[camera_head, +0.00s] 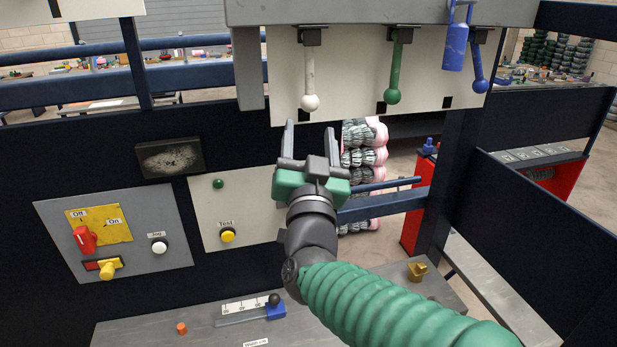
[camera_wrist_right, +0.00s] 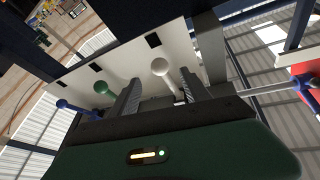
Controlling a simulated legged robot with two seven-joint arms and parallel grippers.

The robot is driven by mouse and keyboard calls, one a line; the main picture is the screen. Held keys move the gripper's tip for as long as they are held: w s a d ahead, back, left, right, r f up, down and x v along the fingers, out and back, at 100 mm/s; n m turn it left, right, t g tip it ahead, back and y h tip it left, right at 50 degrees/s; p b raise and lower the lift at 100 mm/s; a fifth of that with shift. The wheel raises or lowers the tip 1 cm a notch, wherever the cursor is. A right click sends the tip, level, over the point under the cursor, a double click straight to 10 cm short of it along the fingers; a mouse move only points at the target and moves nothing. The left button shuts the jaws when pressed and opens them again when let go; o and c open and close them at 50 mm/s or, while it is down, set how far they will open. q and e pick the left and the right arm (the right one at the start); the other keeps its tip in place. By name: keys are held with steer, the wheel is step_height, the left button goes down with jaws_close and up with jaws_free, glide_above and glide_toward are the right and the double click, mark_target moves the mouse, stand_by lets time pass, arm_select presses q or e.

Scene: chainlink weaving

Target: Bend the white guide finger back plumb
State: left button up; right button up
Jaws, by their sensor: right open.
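The white guide finger (camera_head: 309,78) hangs from a dark bracket on the pale panel, its round ball end down. It looks close to vertical in the head view; I cannot tell its exact lean. My right gripper (camera_head: 309,127) is open and empty just below the ball, fingers pointing up. In the right wrist view the white ball (camera_wrist_right: 160,67) shows between the two fingertips of the right gripper (camera_wrist_right: 157,88), with no contact visible. The green finger (camera_head: 396,72) and blue finger (camera_head: 477,68) hang to the right. My left gripper is not in view.
A blue bottle-shaped piece (camera_head: 456,47) hangs beside the blue finger. The control panel (camera_head: 55,235) with knobs and the Test button plate (camera_head: 262,225) are at left and below. A grey shelf (camera_head: 130,335) runs along the bottom. Space around the white ball is clear.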

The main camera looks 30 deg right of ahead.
arm_select(q)
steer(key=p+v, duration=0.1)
steer(key=p, duration=0.1)
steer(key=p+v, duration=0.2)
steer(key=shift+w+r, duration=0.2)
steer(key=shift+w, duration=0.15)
arm_select(e)
steer(key=v, duration=0.7)
steer(key=shift+s+a, duration=0.15)
steer(key=shift+a, duration=0.1)
